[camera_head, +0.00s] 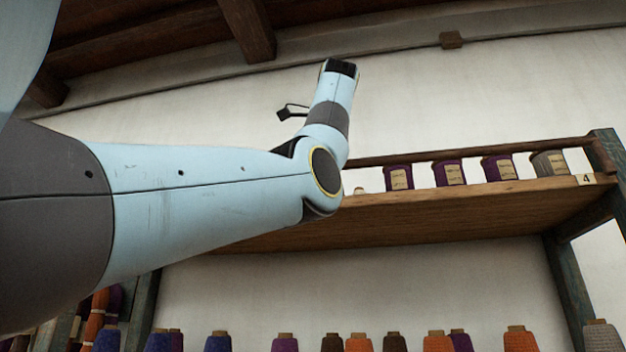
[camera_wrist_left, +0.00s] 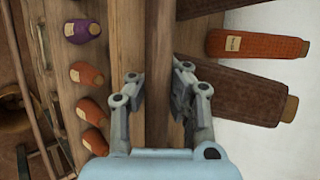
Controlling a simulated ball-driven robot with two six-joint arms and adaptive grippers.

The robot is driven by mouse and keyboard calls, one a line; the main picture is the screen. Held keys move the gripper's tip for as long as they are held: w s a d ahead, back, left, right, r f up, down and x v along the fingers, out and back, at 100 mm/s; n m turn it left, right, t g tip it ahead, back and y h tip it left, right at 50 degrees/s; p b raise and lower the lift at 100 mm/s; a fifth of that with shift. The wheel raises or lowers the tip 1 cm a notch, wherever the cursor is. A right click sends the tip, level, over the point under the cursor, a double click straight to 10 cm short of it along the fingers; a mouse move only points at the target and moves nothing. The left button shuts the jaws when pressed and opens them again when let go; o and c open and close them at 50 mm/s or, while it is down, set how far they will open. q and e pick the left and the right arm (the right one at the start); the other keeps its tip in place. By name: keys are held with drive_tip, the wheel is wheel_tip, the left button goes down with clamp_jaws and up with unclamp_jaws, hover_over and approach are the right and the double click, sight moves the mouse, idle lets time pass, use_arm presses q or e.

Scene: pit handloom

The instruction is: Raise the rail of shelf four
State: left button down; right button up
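Shelf four (camera_head: 480,207) is a brown wooden board high on the wall, with a "4" tag (camera_head: 585,179) at its right end. Its rail (camera_head: 530,147) is a thin wooden bar running above the board, in front of the spools. My left arm crosses in front of the shelf's left part and hides it there. In the left wrist view my left gripper (camera_wrist_left: 160,92) has its fingers apart. A wooden bar (camera_wrist_left: 159,50) runs between them in the picture; I cannot tell whether they touch it. The left fingers do not show in the head view. My right gripper is not in view.
Purple spools (camera_head: 450,173) and a grey-brown spool (camera_head: 549,163) stand on shelf four. A lower row has several coloured spools (camera_head: 519,340). A dark post (camera_head: 570,278) supports the shelf at right. In the wrist view, large orange (camera_wrist_left: 255,44) and brown (camera_wrist_left: 240,93) spools lie to the right.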

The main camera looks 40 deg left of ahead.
use_arm(q)
drive_tip(key=c, duration=2)
unclamp_jaws()
drive_tip(key=shift+s+r, duration=0.2)
drive_tip(key=shift+r, duration=0.4)
drive_tip(key=shift+c, duration=0.2)
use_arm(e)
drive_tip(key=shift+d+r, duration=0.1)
use_arm(q)
drive_tip(key=o, duration=0.9)
drive_tip(key=shift+s+d, duration=0.1)
drive_tip(key=shift+d, duration=0.15)
drive_tip(key=shift+s+d, duration=0.1)
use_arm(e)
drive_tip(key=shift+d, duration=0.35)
use_arm(q)
drive_tip(key=shift+f, duration=0.15)
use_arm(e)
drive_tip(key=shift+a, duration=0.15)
